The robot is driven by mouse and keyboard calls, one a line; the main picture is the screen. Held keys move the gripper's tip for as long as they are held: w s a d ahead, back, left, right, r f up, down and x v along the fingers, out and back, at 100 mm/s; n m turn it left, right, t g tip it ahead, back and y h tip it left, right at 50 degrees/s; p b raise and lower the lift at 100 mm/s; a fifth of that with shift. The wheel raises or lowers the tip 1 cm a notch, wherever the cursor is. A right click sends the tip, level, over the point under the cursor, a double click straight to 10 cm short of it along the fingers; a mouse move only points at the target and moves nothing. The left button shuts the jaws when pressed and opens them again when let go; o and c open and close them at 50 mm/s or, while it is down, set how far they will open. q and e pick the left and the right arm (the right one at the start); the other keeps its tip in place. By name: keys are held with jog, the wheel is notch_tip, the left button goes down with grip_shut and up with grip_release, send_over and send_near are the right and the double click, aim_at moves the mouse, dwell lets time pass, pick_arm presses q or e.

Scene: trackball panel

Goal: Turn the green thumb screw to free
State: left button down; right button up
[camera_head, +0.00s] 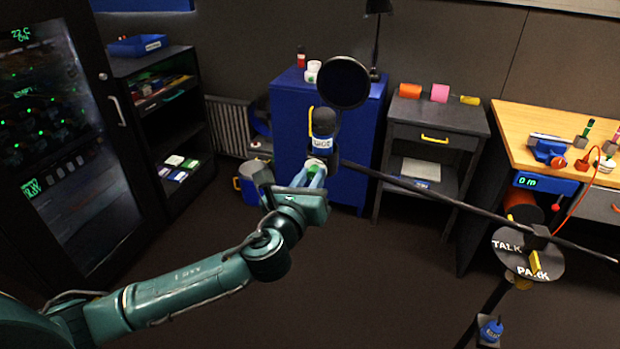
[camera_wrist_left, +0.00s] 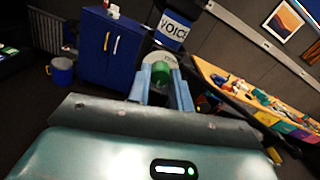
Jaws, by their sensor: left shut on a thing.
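The green thumb screw (camera_wrist_left: 163,72) sits between the two pale blue fingers of my left gripper (camera_wrist_left: 161,78) in the left wrist view, and the fingers are shut on it. A pale disc with lettering too small to read shows behind the screw. In the head view my left gripper (camera_head: 314,174) reaches the screw just below the dark microphone (camera_head: 323,124), which has a white label band. The band reads "VOICE" in the left wrist view (camera_wrist_left: 174,27). The fingers largely hide the screw in the head view. My right gripper is not in view.
A dark boom arm (camera_head: 430,190) runs right from the microphone to a disc (camera_head: 520,262) marked TALK and PARK, with a yellow pointer. A round pop filter (camera_head: 344,82) is above. A blue cabinet (camera_head: 365,165) and a wooden workbench (camera_head: 515,120) stand behind. Open floor lies below the arm.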

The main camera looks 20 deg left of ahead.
pick_arm(q)
jog(key=c, duration=1.3)
grip_release()
jog(key=shift+o, duration=0.2)
jog(key=s+b, duration=0.2)
jog(key=s, duration=1.1)
jog(key=shift+a, duration=0.2)
jog(key=shift+s, duration=0.1)
